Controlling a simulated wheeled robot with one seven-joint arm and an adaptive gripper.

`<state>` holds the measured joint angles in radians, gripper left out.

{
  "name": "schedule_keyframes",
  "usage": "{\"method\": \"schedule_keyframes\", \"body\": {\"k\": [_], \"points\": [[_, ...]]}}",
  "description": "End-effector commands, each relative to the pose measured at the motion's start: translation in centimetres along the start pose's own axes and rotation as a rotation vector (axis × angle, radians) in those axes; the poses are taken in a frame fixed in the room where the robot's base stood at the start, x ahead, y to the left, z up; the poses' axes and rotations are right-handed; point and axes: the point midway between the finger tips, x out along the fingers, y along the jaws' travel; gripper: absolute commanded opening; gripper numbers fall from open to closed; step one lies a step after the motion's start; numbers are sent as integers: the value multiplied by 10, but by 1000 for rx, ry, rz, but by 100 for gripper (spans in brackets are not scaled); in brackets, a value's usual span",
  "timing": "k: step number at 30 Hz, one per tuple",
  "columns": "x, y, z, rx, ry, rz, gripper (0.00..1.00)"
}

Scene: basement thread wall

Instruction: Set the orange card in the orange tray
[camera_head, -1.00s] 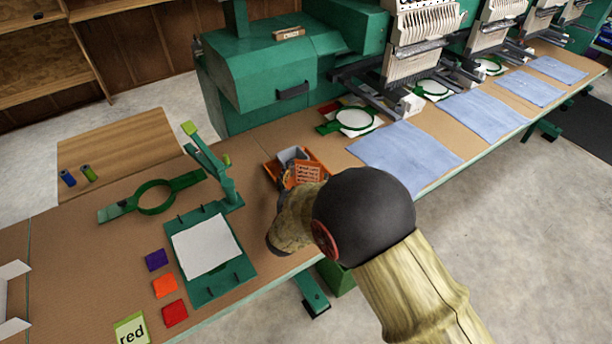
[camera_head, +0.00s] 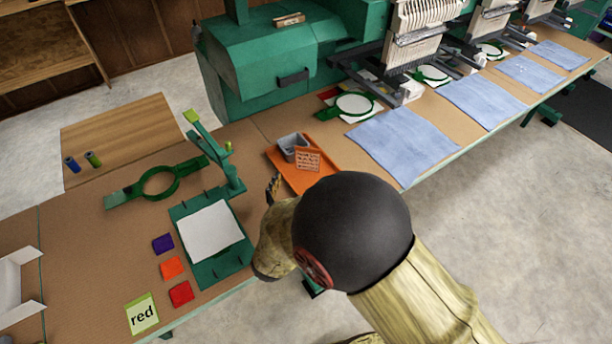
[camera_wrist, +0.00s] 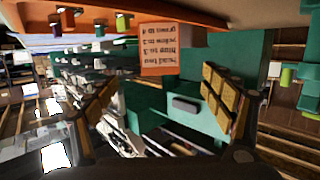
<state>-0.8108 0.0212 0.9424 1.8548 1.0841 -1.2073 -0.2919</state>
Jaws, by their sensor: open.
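The orange card (camera_head: 308,159) with printed lines stands or leans in the orange tray (camera_head: 289,181), beside a grey bin (camera_head: 291,143). In the wrist view, the card (camera_wrist: 159,52) appears upside down against the tray's orange surface (camera_wrist: 150,18), with its text facing the camera. My gripper (camera_head: 273,187) is just left of the tray's near side, apart from the card and partly hidden by my arm. In the wrist view, my gripper's padded fingers (camera_wrist: 160,97) are spread wide with nothing between them. My arm covers the near right part of the tray.
Purple (camera_head: 163,243), orange (camera_head: 172,267) and red (camera_head: 181,293) squares lie left of a green hooping board (camera_head: 208,267). A "red" card (camera_head: 142,313) is near the front. Blue cloths (camera_head: 404,150) lie to the right. An embroidery machine (camera_head: 262,65) stands behind.

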Motion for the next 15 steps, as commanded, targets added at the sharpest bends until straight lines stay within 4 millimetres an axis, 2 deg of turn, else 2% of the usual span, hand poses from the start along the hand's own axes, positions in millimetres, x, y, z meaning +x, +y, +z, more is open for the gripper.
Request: {"method": "schedule_keyframes", "body": {"k": [6, 9, 11, 15], "points": [[-3, 0, 0, 1, -1, -1, 82], [1, -2, -7, 21, -19, -17, 82], [6, -5, -18, 49, -47, -42, 82], [15, -12, -61, 133, -159, -152, 82]]}}
